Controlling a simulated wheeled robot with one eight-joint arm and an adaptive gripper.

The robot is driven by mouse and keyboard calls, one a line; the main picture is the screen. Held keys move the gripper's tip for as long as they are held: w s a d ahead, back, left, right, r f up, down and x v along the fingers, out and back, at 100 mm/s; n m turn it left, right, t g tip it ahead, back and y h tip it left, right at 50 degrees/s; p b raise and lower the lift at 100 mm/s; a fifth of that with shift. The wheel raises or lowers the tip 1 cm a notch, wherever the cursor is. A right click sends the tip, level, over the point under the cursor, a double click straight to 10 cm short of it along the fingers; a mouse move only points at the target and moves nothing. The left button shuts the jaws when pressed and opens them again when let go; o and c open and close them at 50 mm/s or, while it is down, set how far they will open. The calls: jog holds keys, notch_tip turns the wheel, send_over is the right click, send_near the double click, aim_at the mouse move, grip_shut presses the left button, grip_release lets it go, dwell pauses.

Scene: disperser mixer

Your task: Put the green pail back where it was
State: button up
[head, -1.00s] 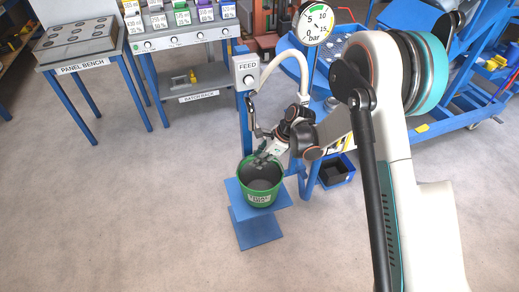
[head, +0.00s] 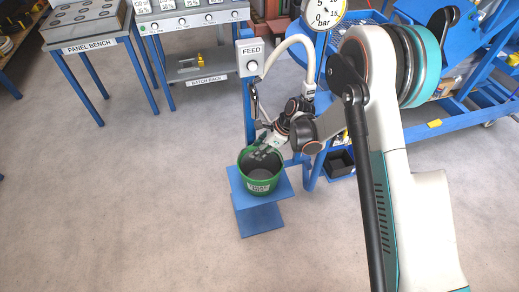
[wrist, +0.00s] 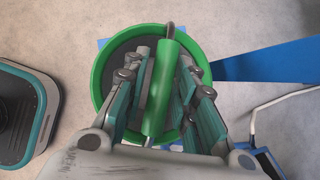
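The green pail (head: 261,184) stands upright on a small blue stand (head: 283,185), below the hose of the feed post. It has a white label on its front and dark grey contents; the label is too small to read. My gripper (head: 263,154) reaches down to the top of the pail from the upper right. In the wrist view, the pail's rim (wrist: 101,70) surrounds the fingers, and its green handle grip (wrist: 162,85) lies between them.
The feed post (head: 249,58) with its white box and curved hose (head: 285,45) stands just behind the pail. The panel bench (head: 88,42) and batch rack (head: 197,67) are at the back left. Floor in front and left is clear.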

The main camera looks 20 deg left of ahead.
dwell(0.3)
jog(key=p+v, duration=0.4)
jog(key=v, duration=0.8)
jog(key=shift+r, duration=0.15)
jog(key=s+d+r+n+t+h, duration=0.1)
jog(key=s+d+r+n+t, duration=0.15)
jog(key=d+r, duration=0.7)
jog(key=s+d+r+n+t+h, duration=0.15)
jog(key=s+d+r+n, duration=0.35)
jog(key=r, duration=0.7)
jog(key=s+d+r+n+t+h, duration=0.2)
jog(key=s+d+r+n, duration=0.1)
jog(key=s+d, duration=0.5)
jog(key=s+d+r+n+t+h, duration=0.1)
jog(key=s+d+r+n+t, duration=0.1)
jog(key=s+d+n, duration=0.3)
jog(key=s+d, duration=0.3)
jog(key=shift+s+d+r+n+h, duration=0.15)
jog(key=shift+s+r+n+h, duration=0.1)
jog(key=shift+r+n+h, duration=0.15)
